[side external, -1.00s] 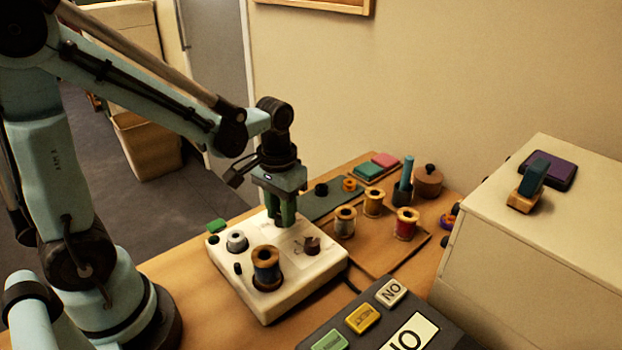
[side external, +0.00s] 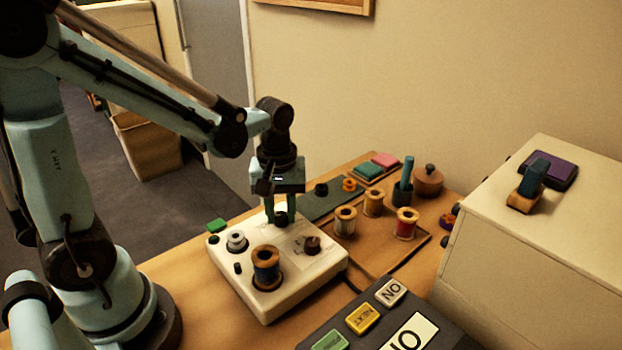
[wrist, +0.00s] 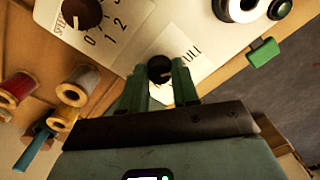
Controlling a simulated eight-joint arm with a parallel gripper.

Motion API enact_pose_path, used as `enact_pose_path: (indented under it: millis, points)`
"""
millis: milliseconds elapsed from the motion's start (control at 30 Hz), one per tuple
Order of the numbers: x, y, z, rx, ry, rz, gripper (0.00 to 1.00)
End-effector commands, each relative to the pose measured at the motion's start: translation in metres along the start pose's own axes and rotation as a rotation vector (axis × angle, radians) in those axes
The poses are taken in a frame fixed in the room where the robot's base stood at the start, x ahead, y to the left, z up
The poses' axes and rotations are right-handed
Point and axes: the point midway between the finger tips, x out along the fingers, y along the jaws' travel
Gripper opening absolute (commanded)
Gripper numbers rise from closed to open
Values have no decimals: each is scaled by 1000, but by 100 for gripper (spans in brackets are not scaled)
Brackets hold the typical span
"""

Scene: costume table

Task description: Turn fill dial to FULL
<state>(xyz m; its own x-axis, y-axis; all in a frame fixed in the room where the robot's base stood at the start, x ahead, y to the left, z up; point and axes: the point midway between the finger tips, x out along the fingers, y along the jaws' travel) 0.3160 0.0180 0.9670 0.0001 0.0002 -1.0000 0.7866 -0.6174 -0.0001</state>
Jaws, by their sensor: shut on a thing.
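The fill dial (wrist: 159,69) is a small dark round knob on the white machine (side external: 318,275). The printed word FULL (wrist: 191,57) lies just right of it in the wrist view. My gripper (wrist: 160,77) points down at the machine, its green fingers on either side of the knob and shut on it. In the side view my gripper (side external: 279,217) is at the machine's back edge, and the fingers partly hide the dial. I cannot tell clearly where the dial's pointer mark aims.
The speed dial (side external: 312,244), a metal spindle (side external: 237,240) and a blue spool (side external: 266,264) are close by on the machine. Thread spools (side external: 406,224) stand on a wooden board behind. A button panel (side external: 345,325) is in front, and a large cream box (side external: 530,250) stands at right.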

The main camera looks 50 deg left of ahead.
Motion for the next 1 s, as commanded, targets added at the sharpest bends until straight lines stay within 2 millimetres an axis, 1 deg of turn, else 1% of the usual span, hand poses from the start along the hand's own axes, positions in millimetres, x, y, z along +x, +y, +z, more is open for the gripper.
enact_pose_path:
  millis: [533,567,700,733,1000]
  points:
    - [0,0,0,-28,-1,0,0]
    - [0,0,0,-28,-1,0,32]
    - [0,0,0,-27,-1,0,53]
    - [0,0,0,-27,-1,0,56]
    - [0,0,0,-26,0,0,56]
